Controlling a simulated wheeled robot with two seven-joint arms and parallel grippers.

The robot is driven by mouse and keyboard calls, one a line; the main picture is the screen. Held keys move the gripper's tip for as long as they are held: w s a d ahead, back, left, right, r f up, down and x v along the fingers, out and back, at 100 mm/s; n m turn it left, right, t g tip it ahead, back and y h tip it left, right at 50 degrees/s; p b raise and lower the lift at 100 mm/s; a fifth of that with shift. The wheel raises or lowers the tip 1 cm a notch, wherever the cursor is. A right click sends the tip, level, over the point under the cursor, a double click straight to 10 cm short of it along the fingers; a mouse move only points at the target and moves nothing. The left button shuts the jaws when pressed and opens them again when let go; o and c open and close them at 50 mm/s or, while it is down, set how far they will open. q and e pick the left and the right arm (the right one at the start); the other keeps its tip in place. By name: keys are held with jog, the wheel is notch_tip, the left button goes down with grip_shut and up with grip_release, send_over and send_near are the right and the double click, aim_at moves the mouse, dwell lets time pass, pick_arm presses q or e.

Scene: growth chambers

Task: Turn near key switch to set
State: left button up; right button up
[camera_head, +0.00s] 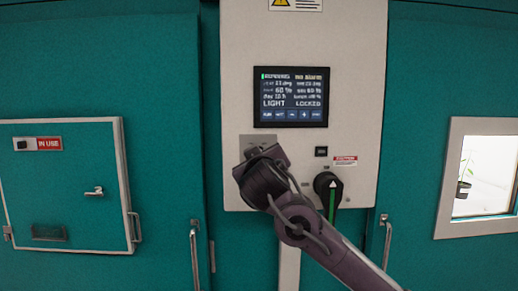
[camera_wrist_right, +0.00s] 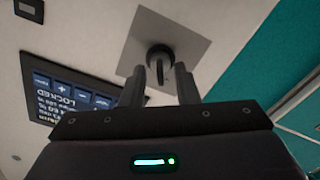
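The key switch (camera_wrist_right: 159,62) shows in the right wrist view as a dark round switch with an upright black key, on a square grey plate (camera_wrist_right: 190,42). In the head view a corner of this plate (camera_head: 247,141) shows, and the switch is hidden behind my right gripper. My right gripper (camera_wrist_right: 160,78) points at the switch, its two fingers apart with the key between or just beyond the tips. I cannot tell whether they touch it. The panel screen (camera_head: 292,97) reads "LOCKED". My left gripper is out of view.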

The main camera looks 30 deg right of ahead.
jog(key=shift+p+x, duration=0.3)
jog(key=shift+x, duration=0.5)
jog(key=shift+w, duration=0.15)
jog(key=shift+c, duration=0.5)
grip_shut()
jog(key=shift+f+m+b, duration=0.2)
jog(key=shift+m+b, duration=0.3)
jog(key=shift+b, duration=0.3)
jog(key=m+b, duration=0.4)
jog(key=b, duration=0.1)
jog(key=shift+m+b, duration=0.4)
jog(key=m+b, duration=0.2)
jog(key=m, duration=0.1)
jog(key=shift+r+m+b, duration=0.2)
jog(key=shift+m+b, duration=0.8)
jog(key=shift+m, duration=0.6)
